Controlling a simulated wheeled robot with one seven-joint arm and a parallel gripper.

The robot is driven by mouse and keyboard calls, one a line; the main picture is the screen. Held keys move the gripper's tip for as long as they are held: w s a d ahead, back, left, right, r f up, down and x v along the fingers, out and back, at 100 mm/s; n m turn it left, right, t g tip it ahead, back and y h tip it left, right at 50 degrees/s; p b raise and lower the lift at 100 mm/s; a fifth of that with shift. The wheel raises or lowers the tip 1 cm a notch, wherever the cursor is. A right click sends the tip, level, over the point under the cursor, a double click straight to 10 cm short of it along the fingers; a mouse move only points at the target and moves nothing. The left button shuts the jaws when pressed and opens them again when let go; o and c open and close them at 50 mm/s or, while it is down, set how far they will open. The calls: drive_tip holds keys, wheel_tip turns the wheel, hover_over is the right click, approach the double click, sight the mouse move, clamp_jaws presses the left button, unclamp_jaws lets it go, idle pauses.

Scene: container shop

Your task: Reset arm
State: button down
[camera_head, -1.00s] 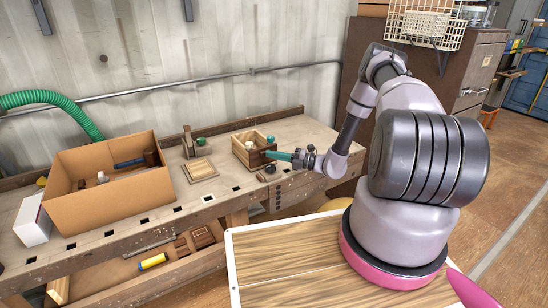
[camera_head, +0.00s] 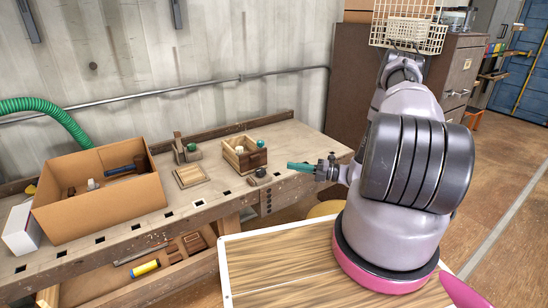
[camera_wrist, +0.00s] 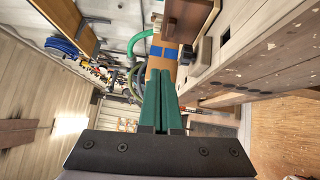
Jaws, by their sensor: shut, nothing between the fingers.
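My gripper (camera_head: 291,166) is at the front right edge of the workbench in the head view, pointing left, with its green fingers together. In the wrist view the green fingers of my gripper (camera_wrist: 161,75) lie side by side with nothing held between them. My arm reaches from my base at the right, and its links hide part of the brown cabinet behind.
A workbench (camera_head: 215,208) carries a large cardboard box (camera_head: 105,207), a flat wooden lid (camera_head: 191,176), and a small wooden box (camera_head: 231,160) with a white and a teal item. A brown cabinet (camera_head: 352,75) stands behind. Open floor lies right.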

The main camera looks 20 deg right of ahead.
drive_tip(key=s+a+r+n+g+h, duration=0.2)
drive_tip(key=r+n+g, duration=0.1)
drive_tip(key=r+n, duration=0.5)
drive_tip(key=s+a+r+n+g+h, duration=0.25)
drive_tip(key=r+n, duration=0.25)
drive_tip(key=r, duration=0.4)
drive_tip(key=s+a+r+n+g+h, duration=0.15)
drive_tip(key=r+n+g, duration=0.25)
drive_tip(key=r+n, duration=0.4)
drive_tip(key=s+d+r+n+t+h, duration=0.1)
drive_tip(key=s+r+n+t+h, duration=0.7)
drive_tip(key=s+r+n, duration=0.7)
drive_tip(key=s+r, duration=0.4)
drive_tip(key=r, duration=0.2)
drive_tip(key=shift+r+n+h, duration=0.2)
drive_tip(key=shift+n+h, duration=0.1)
drive_tip(key=shift+h, duration=0.1)
drive_tip(key=shift+t, duration=0.25)
